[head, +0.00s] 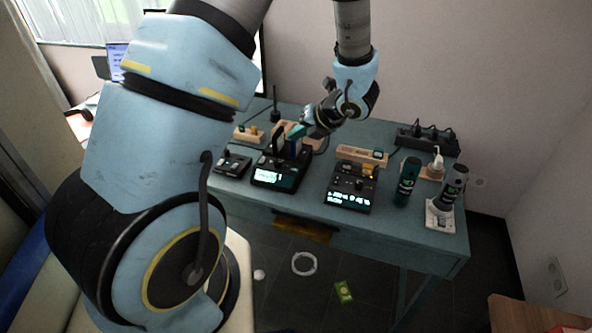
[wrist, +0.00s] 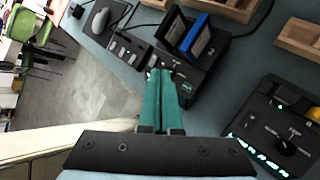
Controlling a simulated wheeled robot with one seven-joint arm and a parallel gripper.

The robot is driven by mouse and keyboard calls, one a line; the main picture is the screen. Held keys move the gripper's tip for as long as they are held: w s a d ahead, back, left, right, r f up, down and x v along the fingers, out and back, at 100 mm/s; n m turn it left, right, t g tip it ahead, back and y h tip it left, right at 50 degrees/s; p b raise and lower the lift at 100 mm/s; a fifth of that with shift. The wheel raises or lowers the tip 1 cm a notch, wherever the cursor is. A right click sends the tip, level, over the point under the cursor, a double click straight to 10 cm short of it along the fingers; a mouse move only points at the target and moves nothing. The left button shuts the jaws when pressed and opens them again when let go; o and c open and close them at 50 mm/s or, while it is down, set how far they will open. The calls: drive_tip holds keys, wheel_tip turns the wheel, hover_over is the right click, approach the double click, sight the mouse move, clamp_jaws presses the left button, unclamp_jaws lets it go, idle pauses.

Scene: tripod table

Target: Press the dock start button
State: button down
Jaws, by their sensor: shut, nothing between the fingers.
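The dock (head: 280,172) is a black box on the blue table with a lit display on its front. In the wrist view the dock (wrist: 207,80) holds a black drive (wrist: 172,28) and a blue drive (wrist: 194,36) upright in its slots. My gripper (wrist: 160,72) has two teal fingers, closed together and empty. Its tips overlap the dock's front left part in the wrist view; I cannot tell whether they touch it. In the head view my gripper (head: 295,133) is over the dock. I cannot make out the start button; the fingers may hide it.
A second black device (head: 352,187) with a knob and lit display stands to the right. A small switch box (head: 233,164) is on the left. Wooden trays (head: 362,154) lie behind.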

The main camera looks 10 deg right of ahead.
sight(296, 172)
wheel_tip(296, 172, down, 9)
drive_tip(key=b, duration=0.7)
drive_tip(key=shift+a+r, duration=0.1)
idle(1.8)
drive_tip(key=shift+f+b, duration=0.4)
drive_tip(key=shift+b, duration=0.05)
drive_tip(key=shift+f, duration=0.35)
idle(0.4)
drive_tip(key=shift+r, duration=0.15)
drive_tip(key=shift+r+p, duration=0.5)
drive_tip(key=shift+r, duration=0.15)
